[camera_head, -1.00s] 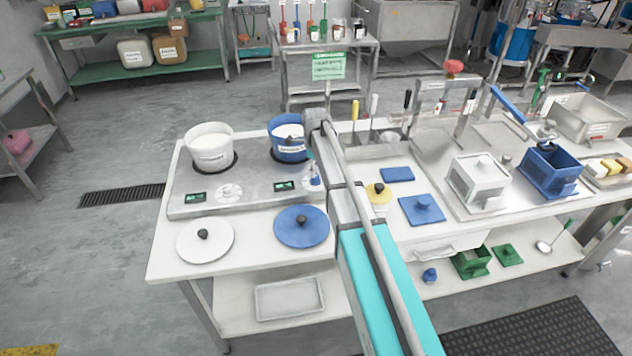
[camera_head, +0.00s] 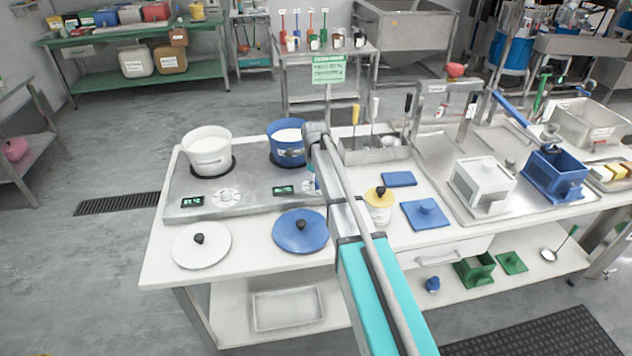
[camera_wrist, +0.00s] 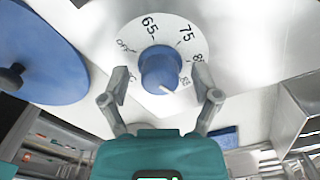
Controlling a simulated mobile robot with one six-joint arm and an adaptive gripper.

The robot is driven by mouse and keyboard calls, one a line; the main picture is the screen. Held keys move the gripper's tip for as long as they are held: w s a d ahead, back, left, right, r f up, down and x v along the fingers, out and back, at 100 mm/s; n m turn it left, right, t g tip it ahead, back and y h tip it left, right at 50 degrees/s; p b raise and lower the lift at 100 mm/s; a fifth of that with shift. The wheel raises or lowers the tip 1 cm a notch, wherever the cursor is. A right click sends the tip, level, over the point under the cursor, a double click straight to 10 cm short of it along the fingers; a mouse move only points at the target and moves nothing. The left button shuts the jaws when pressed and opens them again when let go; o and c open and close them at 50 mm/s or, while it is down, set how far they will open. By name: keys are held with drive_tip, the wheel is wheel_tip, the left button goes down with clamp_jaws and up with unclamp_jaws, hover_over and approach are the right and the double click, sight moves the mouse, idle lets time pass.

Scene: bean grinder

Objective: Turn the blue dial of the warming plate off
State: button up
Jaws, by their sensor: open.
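The blue dial (camera_wrist: 159,70) shows large in the wrist view, at the centre of a round white scale (camera_wrist: 130,38). The scale reads OFF at the left, then 65, 75 and more to the right. A white mark shows on the dial's lower right edge. My gripper (camera_wrist: 161,76) is open, with one fingertip on each side of the dial and visible gaps between. In the head view the warming plate (camera_head: 240,205) is a steel panel at the table's left, and my arm mostly hides the blue dial there.
A blue pot (camera_head: 285,155) and a white pot (camera_head: 208,155) stand on the plate. A blue lid (camera_head: 285,238) and a white lid (camera_head: 215,250) lie in front. A yellow-lidded jar (camera_head: 379,212) stands just right of my arm.

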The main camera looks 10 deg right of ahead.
drive_tip(key=c, duration=1)
drive_tip(key=shift+d, duration=0.15)
clamp_jaws()
drive_tip(key=shift+n, duration=0.3)
